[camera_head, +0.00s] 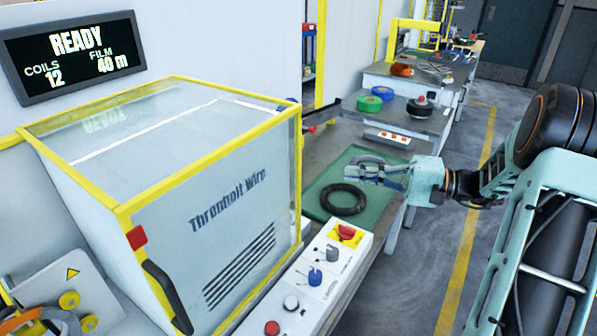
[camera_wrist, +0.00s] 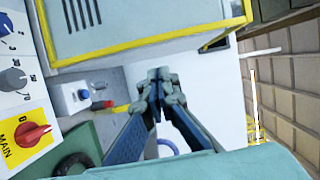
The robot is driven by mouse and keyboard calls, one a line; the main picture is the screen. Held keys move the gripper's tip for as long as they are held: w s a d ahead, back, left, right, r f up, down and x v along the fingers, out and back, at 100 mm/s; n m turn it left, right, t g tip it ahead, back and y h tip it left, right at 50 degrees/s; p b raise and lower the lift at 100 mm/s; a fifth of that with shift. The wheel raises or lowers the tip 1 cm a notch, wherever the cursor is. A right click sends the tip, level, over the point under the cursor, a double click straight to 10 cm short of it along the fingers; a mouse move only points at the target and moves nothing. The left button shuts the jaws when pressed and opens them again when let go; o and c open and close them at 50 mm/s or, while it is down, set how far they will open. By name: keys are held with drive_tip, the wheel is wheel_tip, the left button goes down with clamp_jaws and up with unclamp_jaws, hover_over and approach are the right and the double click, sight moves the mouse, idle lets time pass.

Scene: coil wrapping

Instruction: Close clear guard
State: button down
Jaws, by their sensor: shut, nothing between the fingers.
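The clear guard is a box with yellow edges, a see-through top (camera_head: 165,115) and a grey front panel (camera_head: 215,220) lettered "Threnholt Wire". A black handle (camera_head: 168,295) is at the panel's lower left corner, with a red patch above it. My gripper (camera_head: 352,173) is to the right of the guard, apart from it, over the green mat. It also shows in the wrist view (camera_wrist: 157,80), shut and empty, with the guard's yellow-edged panel (camera_wrist: 145,22) beyond its tips. In the head view, rollers at lower left are uncovered; the guard's inside is mostly hidden.
A control strip (camera_head: 310,290) with knobs and a red main switch (camera_head: 346,232) runs before the guard. A black coil (camera_head: 343,199) lies on the green mat (camera_head: 375,215). Benches with coloured rolls (camera_head: 369,103) stand behind. The sign (camera_head: 75,55) reads READY. Floor at right is clear.

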drive_tip(key=w+a+m+t+p, duration=0.1)
drive_tip(key=a+p, duration=0.1)
drive_tip(key=a, duration=0.7)
drive_tip(key=shift+a+f+t, duration=0.2)
drive_tip(key=shift+f+t, duration=0.1)
drive_tip(key=shift+f, duration=0.1)
idle(0.4)
